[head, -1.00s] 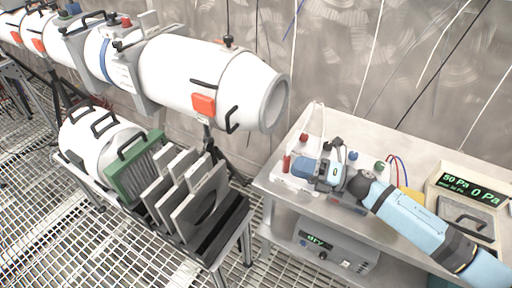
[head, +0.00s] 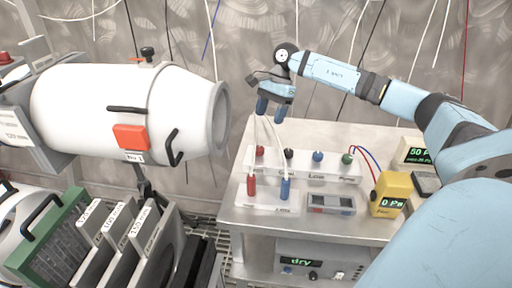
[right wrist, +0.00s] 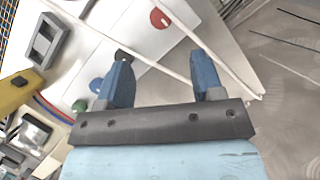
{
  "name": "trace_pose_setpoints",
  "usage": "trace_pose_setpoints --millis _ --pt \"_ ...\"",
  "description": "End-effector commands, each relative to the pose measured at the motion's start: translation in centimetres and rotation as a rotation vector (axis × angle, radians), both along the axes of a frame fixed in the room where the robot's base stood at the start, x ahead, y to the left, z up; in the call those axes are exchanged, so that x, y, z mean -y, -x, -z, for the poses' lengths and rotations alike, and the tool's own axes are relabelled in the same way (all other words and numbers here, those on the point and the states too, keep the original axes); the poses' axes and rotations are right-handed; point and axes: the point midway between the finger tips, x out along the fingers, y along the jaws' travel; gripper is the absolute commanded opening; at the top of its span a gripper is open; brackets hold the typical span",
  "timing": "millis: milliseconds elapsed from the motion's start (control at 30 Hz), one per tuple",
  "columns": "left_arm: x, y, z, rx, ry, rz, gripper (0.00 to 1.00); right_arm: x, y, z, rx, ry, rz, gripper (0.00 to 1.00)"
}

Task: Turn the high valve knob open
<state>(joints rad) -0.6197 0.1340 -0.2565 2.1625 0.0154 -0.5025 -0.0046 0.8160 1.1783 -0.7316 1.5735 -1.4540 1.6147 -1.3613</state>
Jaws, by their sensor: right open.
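A white valve block (head: 335,169) on the bench carries a red knob (head: 260,151), a black knob (head: 289,153), a blue knob (head: 318,156) and a green knob (head: 347,158). I cannot read which label marks the high valve. My right gripper (head: 270,115) is open and empty, raised above and behind the block's left end, apart from the knobs. In the right wrist view, the red knob (right wrist: 159,18) shows beyond the fingertips. The black knob (right wrist: 123,55) is partly hidden by the left finger. My left gripper is out of view.
White hoses rise from the red (head: 251,186) and blue (head: 286,188) fittings beside my right gripper. A large white cylinder (head: 90,100) is left.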

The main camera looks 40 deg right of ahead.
Motion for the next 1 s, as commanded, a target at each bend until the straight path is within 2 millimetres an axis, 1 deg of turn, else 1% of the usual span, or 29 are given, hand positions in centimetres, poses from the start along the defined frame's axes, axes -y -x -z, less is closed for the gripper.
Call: trace_pose_setpoints --millis 33,300,400,500,667,933,967,1000 --pt "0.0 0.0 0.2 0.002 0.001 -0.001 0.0 -0.5 0.1 1.3 -0.005 -0.002 -0.002 0.61" --pt "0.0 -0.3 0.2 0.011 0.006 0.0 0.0 -2.8 0.3 6.6 -0.004 -0.004 -0.002 0.61" --pt "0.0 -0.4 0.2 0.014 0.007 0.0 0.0 -3.4 0.3 8.0 -0.002 -0.003 0.0 0.61" --pt "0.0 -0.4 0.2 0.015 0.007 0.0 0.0 -3.8 0.3 9.1 -0.001 -0.003 0.001 0.61" --pt "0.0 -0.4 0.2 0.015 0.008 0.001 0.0 -4.2 0.4 9.9 -0.002 -0.003 0.001 0.61" --pt "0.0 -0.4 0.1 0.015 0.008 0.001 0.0 -4.2 0.3 10.0 -0.001 -0.003 0.001 0.61" --pt "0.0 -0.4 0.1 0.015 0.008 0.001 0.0 -4.2 0.3 10.0 -0.001 -0.003 0.001 0.56" --pt "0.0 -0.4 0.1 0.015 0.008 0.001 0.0 -4.2 0.3 10.0 -0.001 -0.003 0.001 0.47"
